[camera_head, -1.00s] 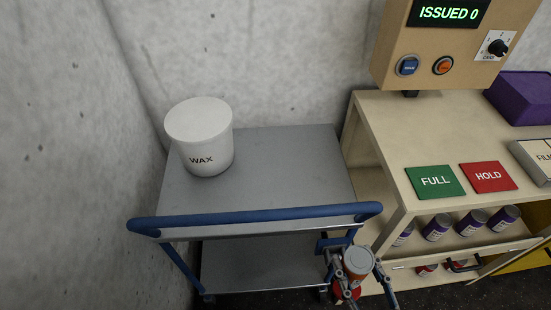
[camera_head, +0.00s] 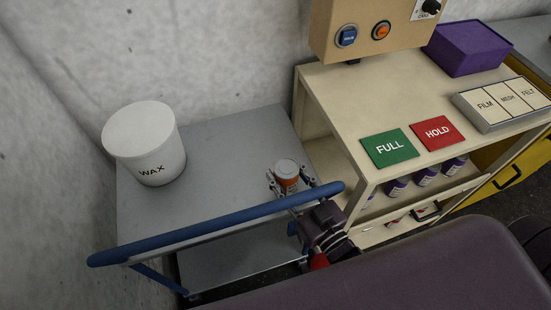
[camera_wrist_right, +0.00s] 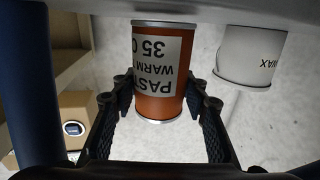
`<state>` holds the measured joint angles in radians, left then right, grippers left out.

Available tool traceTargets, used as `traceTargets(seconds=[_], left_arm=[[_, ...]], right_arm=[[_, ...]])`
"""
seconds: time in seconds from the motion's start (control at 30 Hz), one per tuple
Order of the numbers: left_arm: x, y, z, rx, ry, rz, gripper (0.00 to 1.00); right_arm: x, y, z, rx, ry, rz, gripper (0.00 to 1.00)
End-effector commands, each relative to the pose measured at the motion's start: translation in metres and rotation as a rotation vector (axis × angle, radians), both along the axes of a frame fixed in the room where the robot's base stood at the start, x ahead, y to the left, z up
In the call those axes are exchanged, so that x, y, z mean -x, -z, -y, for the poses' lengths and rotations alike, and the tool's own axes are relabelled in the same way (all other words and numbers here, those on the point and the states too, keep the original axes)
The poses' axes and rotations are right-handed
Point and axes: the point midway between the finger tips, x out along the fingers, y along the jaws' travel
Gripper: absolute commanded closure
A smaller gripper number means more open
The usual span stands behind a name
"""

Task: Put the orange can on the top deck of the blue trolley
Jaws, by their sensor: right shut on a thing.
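The orange can (camera_head: 287,176), with a pale lid, is upright at the right side of the top deck of the blue trolley (camera_head: 225,150), behind the blue handle bar. My right gripper (camera_head: 289,184) reaches over the bar and is shut on the can. In the right wrist view the picture is upside down; the orange can (camera_wrist_right: 164,75) sits between the two black fingers, its base end close to the grey deck (camera_wrist_right: 90,8). I cannot tell whether it touches the deck. My left gripper is not in view.
A white WAX tub (camera_head: 147,145) stands at the deck's back left. The handle bar (camera_head: 220,220) crosses the front. A beige bench (camera_head: 330,90) with green FULL and red HOLD plates stands at the right. The deck's middle is clear.

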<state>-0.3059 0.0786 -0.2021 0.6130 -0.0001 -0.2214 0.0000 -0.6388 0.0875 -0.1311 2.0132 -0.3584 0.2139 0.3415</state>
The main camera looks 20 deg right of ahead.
Motion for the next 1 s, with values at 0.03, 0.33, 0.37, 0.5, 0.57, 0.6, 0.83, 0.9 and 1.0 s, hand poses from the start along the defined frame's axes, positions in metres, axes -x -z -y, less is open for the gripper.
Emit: traceTargets(seconds=[0.03,0.33,0.37,0.5,0.57,0.6,0.83,0.9,1.0], left_arm=[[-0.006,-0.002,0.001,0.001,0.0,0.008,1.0],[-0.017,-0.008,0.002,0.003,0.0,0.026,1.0],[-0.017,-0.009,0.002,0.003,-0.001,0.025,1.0],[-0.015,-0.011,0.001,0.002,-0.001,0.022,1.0],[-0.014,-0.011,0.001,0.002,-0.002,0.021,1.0],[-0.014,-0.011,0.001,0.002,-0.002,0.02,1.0],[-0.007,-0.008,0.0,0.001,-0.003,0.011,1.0],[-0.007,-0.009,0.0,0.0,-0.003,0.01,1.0],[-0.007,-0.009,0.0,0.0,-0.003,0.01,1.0]], right_arm=[[-0.004,-0.002,-0.001,-0.002,-0.001,0.004,1.0],[-0.041,-0.004,-0.01,-0.001,-0.001,0.007,1.0],[-0.045,-0.004,-0.011,-0.001,-0.001,0.007,1.0],[-0.045,0.004,-0.012,-0.002,-0.001,0.001,1.0],[-0.045,0.005,-0.012,-0.001,-0.002,0.001,1.0],[-0.045,0.005,-0.012,-0.001,-0.002,0.002,1.0],[-0.045,0.008,-0.011,-0.001,-0.002,0.002,1.0],[-0.045,0.008,-0.011,-0.001,-0.001,-0.001,0.52],[-0.045,0.008,-0.011,-0.001,-0.001,-0.001,0.41]])
